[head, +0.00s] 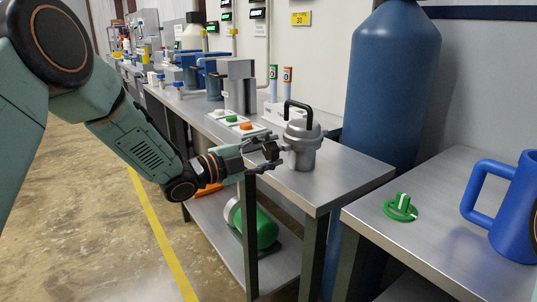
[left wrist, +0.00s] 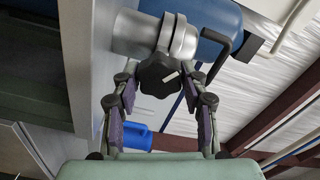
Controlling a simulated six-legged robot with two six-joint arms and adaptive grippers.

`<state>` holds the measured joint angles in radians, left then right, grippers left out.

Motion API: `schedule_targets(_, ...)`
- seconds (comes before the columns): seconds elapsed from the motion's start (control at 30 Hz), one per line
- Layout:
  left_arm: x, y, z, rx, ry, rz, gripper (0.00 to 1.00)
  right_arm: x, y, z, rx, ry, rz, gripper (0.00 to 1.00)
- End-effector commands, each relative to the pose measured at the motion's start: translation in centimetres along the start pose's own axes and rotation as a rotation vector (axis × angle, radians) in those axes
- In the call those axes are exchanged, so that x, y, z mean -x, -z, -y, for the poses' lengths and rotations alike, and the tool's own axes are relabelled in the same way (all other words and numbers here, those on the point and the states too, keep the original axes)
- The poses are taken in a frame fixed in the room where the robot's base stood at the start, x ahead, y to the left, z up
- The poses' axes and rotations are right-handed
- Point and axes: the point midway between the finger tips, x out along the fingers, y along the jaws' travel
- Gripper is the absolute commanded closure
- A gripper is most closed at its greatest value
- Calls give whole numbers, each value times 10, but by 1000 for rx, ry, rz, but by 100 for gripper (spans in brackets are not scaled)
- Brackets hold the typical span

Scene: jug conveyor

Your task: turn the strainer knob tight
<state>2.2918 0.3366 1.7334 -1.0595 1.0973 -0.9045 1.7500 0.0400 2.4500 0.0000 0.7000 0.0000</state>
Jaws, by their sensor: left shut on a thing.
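The strainer (head: 303,148) is a grey metal canister with a black handle on top, upright near the front right corner of the steel bench. Its black lobed knob (head: 271,151) sticks out of its left side. In the left wrist view, the knob (left wrist: 158,76) has a white mark at its right, and the strainer body (left wrist: 145,36) is behind it. My left gripper (head: 266,158) is shut on the knob, with a finger on either side of it (left wrist: 159,92). My right gripper is not in view.
A button panel (head: 239,123) and a grey machine (head: 239,86) stand on the bench (head: 345,176) behind the strainer. A tall blue cylinder (head: 393,85) stands close at right. A second bench holds a green knob (head: 400,208) and a blue jug (head: 515,205). A green cylinder (head: 262,229) lies below.

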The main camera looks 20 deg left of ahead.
Motion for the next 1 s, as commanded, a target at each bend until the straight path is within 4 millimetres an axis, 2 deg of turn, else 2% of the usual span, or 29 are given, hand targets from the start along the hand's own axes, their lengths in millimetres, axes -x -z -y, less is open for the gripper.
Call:
schedule_targets(0.6, 0, -1, -4, -576, 0, 0, 88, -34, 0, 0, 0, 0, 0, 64)
schedule_targets(1.0, 0, -2, -5, -845, -1, -1, 88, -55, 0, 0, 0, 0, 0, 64)
